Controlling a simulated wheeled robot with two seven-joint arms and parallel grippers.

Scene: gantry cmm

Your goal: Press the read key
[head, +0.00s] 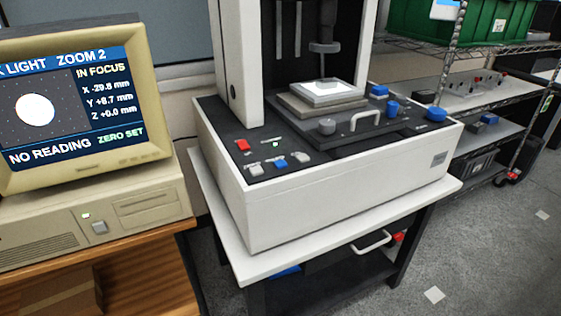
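The measuring machine (340,185) stands on a white-topped stand at the centre. At the left of its dark deck are a red key (242,145), a white key (256,169), a blue key (280,162) and another white key (300,158). Their small labels are too small to read, so I cannot tell which is the read key. The monitor (70,105) at left shows "IN FOCUS", "NO READING", "ZERO SET" and a bright round spot. A lit stage plate (325,90) lies under the probe head (324,47). Neither of my grippers is in view.
Blue knobs (436,114), a grey knob (327,126) and a raised handle (366,119) stand on the deck right of the keys. The machine's tall column (235,60) rises behind the keys. A wire shelf (490,95) with a green crate is at right.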

